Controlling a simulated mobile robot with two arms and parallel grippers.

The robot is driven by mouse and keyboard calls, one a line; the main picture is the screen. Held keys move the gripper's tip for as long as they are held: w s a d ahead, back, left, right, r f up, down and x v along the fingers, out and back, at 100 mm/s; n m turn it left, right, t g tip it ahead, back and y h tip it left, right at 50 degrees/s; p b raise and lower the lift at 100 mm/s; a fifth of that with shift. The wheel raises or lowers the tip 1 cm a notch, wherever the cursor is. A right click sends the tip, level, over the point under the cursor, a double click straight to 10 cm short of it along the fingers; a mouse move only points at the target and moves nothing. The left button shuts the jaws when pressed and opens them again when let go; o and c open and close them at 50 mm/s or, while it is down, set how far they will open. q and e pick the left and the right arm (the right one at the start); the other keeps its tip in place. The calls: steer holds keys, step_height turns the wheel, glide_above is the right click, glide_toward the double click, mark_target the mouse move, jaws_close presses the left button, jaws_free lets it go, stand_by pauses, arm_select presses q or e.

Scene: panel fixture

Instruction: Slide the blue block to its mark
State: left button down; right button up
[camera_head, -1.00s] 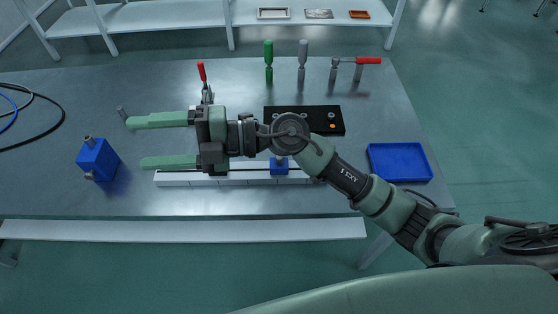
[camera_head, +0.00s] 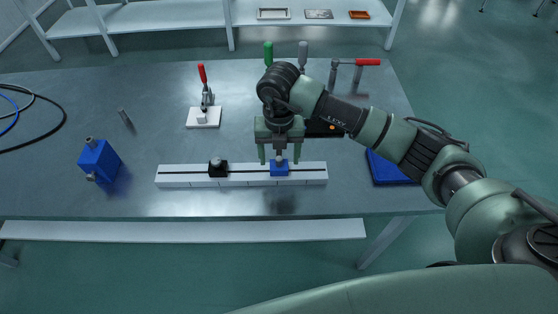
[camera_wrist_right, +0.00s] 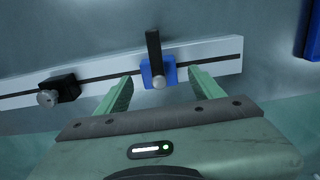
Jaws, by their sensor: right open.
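The blue block (camera_head: 279,170) sits on the white rail (camera_head: 248,179), right of its middle. In the right wrist view the blue block (camera_wrist_right: 170,70) carries a round silver knob and a black upright bar. My right gripper (camera_head: 280,157) is open and points down just over the blue block. Its fingers stand to the left and right of the block, apart from it, as the right wrist view (camera_wrist_right: 160,76) also shows. Fine division lines show on the rail, but I cannot tell which is the mark. My left gripper is not in view.
A black block (camera_head: 217,168) with a knob sits on the rail to the left. A red-handled clamp (camera_head: 204,112), a blue box-shaped part (camera_head: 98,160) and cables (camera_head: 40,125) lie further left. A blue tray (camera_head: 386,172) is at right, partly behind my arm.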

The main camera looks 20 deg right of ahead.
mark_target(279, 167)
steer(key=shift+f, duration=1.7)
